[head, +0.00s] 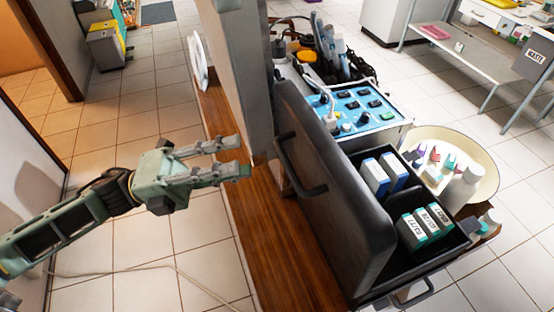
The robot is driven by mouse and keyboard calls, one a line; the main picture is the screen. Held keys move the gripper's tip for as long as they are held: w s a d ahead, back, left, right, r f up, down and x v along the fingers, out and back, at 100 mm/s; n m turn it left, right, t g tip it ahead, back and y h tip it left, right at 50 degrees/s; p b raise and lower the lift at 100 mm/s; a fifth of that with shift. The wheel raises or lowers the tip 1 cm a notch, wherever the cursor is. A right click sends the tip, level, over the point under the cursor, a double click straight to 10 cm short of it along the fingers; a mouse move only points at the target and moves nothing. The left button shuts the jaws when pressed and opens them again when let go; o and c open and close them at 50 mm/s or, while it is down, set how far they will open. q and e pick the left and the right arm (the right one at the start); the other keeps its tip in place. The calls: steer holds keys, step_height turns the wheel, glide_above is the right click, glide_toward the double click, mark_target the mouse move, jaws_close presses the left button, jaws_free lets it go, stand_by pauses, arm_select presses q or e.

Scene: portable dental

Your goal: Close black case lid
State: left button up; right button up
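The black case (458,246) stands open at the right of the head view, with several white and teal boxes inside. Its black lid (335,200) stands raised, roughly upright, on the case's left side. A dark handle (297,172) sits on the lid's outer face. My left gripper (245,157) reaches in from the left, its fingers spread apart and empty. In the picture it is left of the lid and apart from the handle.
A blue control panel (362,108) with dental tools stands behind the case. A cream round tray (480,160) with a white bottle (461,188) is at the right. A grey post (238,70) rises behind my gripper. A wooden ledge (262,235) runs below it.

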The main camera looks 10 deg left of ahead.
mark_target(310, 196)
arm_select(q)
steer(key=s+d+r+m+g+p, duration=0.2)
steer(key=d+r, duration=0.2)
steer(key=d, duration=0.4)
steer(key=shift+d+p, duration=0.15)
steer(key=shift+p, duration=0.25)
jaws_close()
